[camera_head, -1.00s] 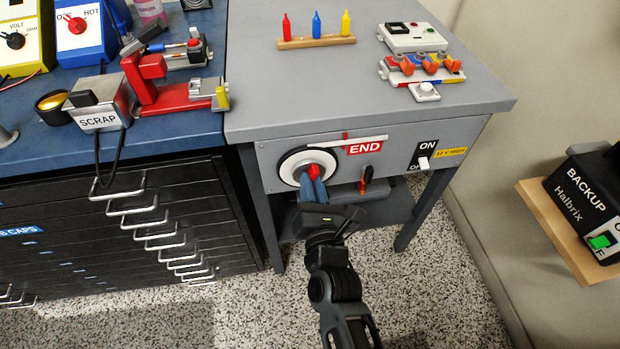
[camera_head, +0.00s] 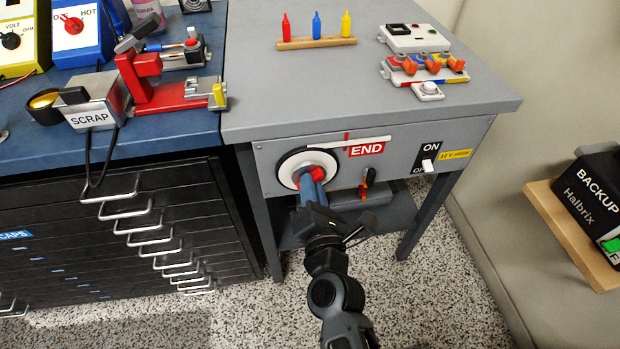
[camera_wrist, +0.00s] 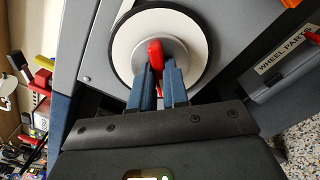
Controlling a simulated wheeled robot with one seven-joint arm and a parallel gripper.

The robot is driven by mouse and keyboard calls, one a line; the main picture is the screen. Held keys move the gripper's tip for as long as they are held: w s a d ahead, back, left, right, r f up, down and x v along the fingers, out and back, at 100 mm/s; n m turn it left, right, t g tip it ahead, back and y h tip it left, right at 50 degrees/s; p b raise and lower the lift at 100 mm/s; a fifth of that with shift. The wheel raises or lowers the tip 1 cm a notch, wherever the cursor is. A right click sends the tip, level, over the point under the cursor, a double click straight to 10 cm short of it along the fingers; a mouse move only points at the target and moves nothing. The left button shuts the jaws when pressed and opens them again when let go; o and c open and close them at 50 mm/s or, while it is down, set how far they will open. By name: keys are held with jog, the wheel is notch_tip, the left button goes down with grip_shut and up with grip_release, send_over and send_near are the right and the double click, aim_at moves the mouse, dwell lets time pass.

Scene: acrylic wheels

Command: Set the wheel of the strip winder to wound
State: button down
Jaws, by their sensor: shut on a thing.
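The strip winder's wheel (camera_head: 292,162) is a white disc with a black rim on the grey front panel of the table; it also shows in the wrist view (camera_wrist: 190,28). A red handle (camera_wrist: 155,53) stands out from the wheel. My gripper (camera_head: 313,178) has blue fingers, one on each side of the red handle, and is shut on it. A white strip (camera_head: 365,140) runs right from the wheel's top, with a red mark (camera_head: 347,140) on it, just above the left part of the red END label (camera_head: 366,150).
Right of the wheel are a small red-and-black lever (camera_head: 368,178) and a white ON/OFF switch (camera_head: 428,165). The grey tabletop (camera_head: 400,110) is mostly bare in front. A black drawer cabinet (camera_head: 160,240) stands left.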

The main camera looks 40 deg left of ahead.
jog(key=m, duration=0.3)
jog(key=shift+f, duration=0.1)
jog(key=m, duration=0.4)
jog(key=shift+m+b, duration=0.3)
dwell(0.3)
jog(key=m, duration=0.4)
jog(key=shift+m, duration=0.3)
